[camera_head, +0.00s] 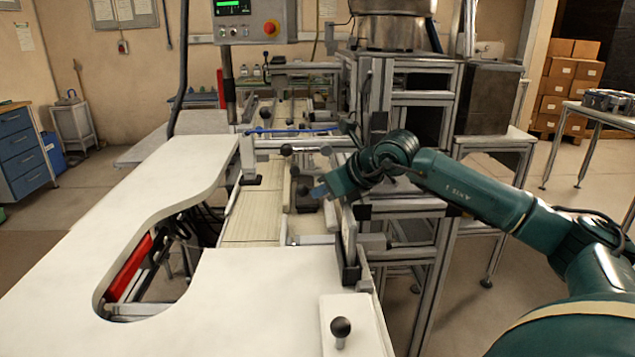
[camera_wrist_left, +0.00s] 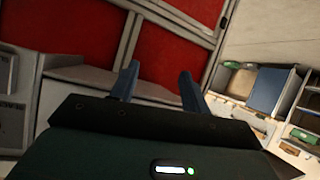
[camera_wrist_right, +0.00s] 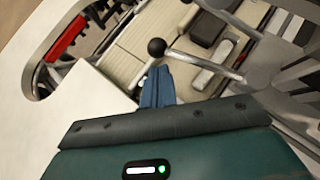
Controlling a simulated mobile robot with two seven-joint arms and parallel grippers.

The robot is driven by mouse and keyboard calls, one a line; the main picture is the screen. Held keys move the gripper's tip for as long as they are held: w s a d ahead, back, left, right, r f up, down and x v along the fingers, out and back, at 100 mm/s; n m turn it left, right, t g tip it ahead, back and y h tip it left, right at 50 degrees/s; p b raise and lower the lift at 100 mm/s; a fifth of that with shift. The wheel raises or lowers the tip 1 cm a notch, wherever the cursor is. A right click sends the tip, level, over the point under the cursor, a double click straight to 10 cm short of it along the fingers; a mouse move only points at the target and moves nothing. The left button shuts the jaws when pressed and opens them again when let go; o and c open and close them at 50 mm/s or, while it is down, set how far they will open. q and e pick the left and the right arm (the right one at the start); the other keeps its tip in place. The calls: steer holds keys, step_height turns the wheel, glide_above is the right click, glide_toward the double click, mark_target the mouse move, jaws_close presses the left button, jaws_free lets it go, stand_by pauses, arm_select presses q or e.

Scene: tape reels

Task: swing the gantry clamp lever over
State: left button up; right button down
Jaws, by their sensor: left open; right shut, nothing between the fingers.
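A lever with a black ball knob (camera_wrist_right: 157,47) and a bare metal rod (camera_wrist_right: 205,64) lies over the conveyor in the right wrist view. My right gripper (camera_wrist_right: 158,88) is shut and empty, its blue fingertips just short of the knob; I cannot tell if they touch. My left gripper (camera_wrist_left: 158,82) is open and empty, away from the conveyor.
A white curved worktop (camera_head: 90,240) fills the left and front. Another black ball knob (camera_head: 340,327) stands on a white block at the front. Aluminium framing (camera_head: 400,235) stands close under my right arm. A control box (camera_head: 255,20) with a red button hangs at the back.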

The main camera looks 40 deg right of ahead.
mark_target(308, 188)
steer(key=shift+w+a+f, duration=0.15)
steer(key=shift+w+f, duration=0.05)
steer(key=shift+w, duration=0.6)
steer(key=shift+w, duration=0.1)
steer(key=shift+w, duration=1.15)
steer(key=shift+s, duration=0.1)
